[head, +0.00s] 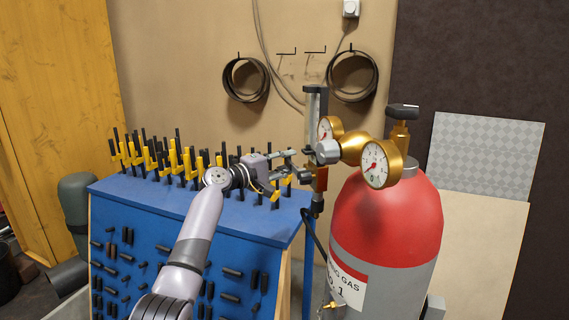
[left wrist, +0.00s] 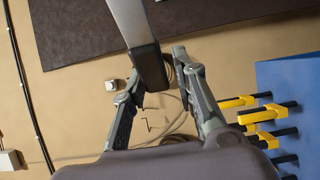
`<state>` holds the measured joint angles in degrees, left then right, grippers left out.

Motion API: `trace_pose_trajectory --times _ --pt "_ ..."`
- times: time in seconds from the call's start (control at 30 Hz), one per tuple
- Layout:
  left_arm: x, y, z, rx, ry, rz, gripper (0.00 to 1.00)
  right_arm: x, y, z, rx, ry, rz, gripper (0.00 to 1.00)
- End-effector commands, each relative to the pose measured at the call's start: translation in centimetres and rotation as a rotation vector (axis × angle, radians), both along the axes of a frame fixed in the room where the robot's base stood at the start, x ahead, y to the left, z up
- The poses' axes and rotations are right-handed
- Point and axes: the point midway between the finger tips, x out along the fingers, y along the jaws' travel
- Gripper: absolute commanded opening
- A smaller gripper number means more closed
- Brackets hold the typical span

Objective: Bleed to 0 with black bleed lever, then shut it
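My left gripper (head: 298,165) reaches in from the left and is beside the regulator (head: 350,148) on the red gas cylinder (head: 390,220). In the left wrist view its fingers (left wrist: 158,75) are spread. A grey bar with a black end (left wrist: 150,70), which looks like the bleed lever, reaches between them; I cannot tell whether they touch it. In the head view this lever is hard to make out behind the fingers. The front gauge (head: 375,165) has a red needle pointing lower left; a second gauge (head: 327,131) is partly hidden. My right gripper is not in view.
A blue bench (head: 150,202) with several yellow-and-black pegs (head: 187,160) lies under my left arm. A black-handled valve (head: 403,112) tops the cylinder. A clear tube (head: 312,103) stands by the regulator. Coils (head: 246,80) hang on the wall behind.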

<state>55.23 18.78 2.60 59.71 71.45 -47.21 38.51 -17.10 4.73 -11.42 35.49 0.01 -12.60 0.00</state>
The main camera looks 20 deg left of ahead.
Motion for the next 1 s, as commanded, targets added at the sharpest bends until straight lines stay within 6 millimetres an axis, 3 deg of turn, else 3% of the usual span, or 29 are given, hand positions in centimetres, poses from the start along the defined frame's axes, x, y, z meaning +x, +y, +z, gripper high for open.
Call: trace_pose_trajectory --times 0.27,0.7,1.0 --pt "-2.3 1.3 -0.1 0.003 -0.001 0.003 0.27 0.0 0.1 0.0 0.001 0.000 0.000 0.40" --pt "-9.5 5.0 -0.1 0.001 0.002 0.001 0.27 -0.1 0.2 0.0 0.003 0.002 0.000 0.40" --pt "-10.6 5.6 0.0 0.000 0.001 0.000 0.27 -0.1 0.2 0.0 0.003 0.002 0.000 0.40"
